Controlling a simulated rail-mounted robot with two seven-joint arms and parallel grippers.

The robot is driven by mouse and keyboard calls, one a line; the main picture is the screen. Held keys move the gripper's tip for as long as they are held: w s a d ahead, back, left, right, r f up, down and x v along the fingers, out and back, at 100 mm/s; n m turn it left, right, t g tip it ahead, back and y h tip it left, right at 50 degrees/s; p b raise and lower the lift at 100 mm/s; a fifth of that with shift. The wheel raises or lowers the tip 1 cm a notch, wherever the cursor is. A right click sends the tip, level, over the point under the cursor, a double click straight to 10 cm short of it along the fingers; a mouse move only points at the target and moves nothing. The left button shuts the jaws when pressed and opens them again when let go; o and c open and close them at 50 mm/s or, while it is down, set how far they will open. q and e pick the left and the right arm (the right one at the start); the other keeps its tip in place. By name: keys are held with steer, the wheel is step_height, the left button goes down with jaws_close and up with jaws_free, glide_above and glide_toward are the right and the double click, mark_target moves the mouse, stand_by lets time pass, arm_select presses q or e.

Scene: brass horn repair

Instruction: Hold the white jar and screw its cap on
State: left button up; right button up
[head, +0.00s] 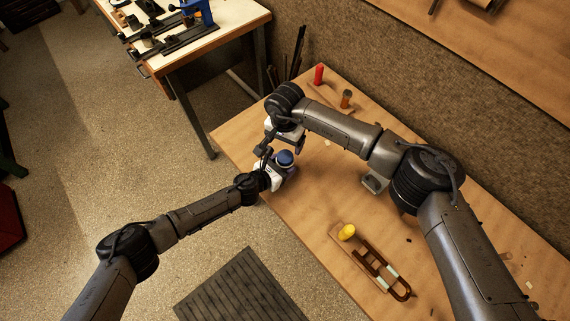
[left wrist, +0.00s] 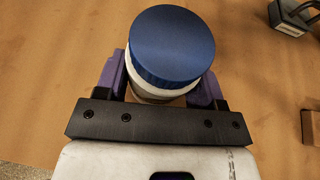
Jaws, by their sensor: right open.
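The white jar (left wrist: 160,92) stands in my left gripper, with its round blue cap (left wrist: 172,42) sitting on top. The cap also shows in the head view (head: 285,157). I cannot tell how tightly the cap is seated. My left gripper (head: 279,170) is shut on the jar, with a purple finger on each side below the cap in the left wrist view (left wrist: 163,88). My right gripper (head: 268,149) is open, close beside and behind the jar in the head view. Its fingertips are partly hidden and it appears apart from the cap.
The wooden bench (head: 318,195) has free room right of the jar. A red cylinder (head: 319,75) and an orange-brown bottle (head: 346,98) stand at the back. A yellow item (head: 347,232) and a brown-handled frame (head: 385,274) lie near the front edge. A grey block (head: 375,184) stands under my right arm.

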mark_target(285, 156)
arm_select(q)
jaws_close()
arm_select(e)
steer(key=shift+r, duration=0.15)
stand_by(0.4)
steer(key=shift+f, duration=4.05)
steer(key=c, duration=1.1)
steer(key=m, duration=0.9)
steer(key=shift+m, duration=0.3)
